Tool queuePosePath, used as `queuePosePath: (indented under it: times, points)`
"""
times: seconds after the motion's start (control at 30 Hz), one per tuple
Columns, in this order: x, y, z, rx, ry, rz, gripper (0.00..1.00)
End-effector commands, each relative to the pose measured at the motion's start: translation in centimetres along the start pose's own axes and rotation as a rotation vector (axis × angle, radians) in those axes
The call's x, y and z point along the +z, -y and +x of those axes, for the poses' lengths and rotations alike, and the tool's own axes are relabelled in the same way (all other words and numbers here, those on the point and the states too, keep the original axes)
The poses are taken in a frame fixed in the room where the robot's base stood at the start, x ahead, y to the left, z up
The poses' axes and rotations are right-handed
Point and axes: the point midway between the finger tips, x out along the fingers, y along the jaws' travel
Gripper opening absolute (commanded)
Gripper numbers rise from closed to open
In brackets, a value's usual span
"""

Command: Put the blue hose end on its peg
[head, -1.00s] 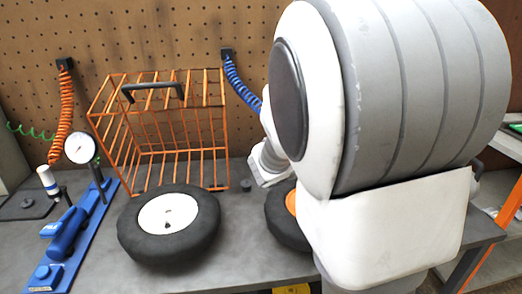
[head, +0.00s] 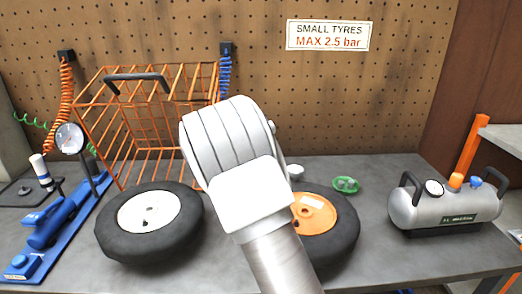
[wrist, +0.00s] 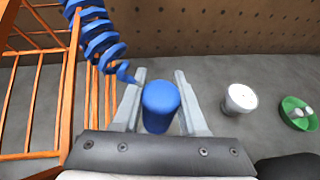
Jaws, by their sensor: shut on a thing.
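In the wrist view the blue hose end (wrist: 160,108) is a blue cylinder between the two fingers of my gripper (wrist: 160,90), which is shut on it. The blue coiled hose (wrist: 98,38) runs from it to the upper left. In the head view the coil (head: 224,78) hangs from a dark bracket on the pegboard, behind the right side of the orange cage. My arm hides the gripper and hose end there. A short pale grey cylinder (wrist: 240,99) stands on the bench right of the gripper; I cannot tell whether it is the peg.
The orange wire cage (head: 150,98) stands close left of the hose. Two tyres (head: 112,236) (head: 345,240) lie at the bench front. A green dish (head: 346,185) and a silver air tank (head: 440,208) are to the right. Bench between dish and tank is clear.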

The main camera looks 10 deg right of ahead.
Motion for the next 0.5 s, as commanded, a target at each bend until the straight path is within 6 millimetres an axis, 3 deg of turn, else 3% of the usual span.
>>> queuePosePath:
  times: [0.13,0.5]
  points:
    - [-0.5,-0.8,0.4,0.014,0.001,-0.007,0.0]
    - [-2.8,-0.9,1.4,0.015,0.001,-0.007,0.0]
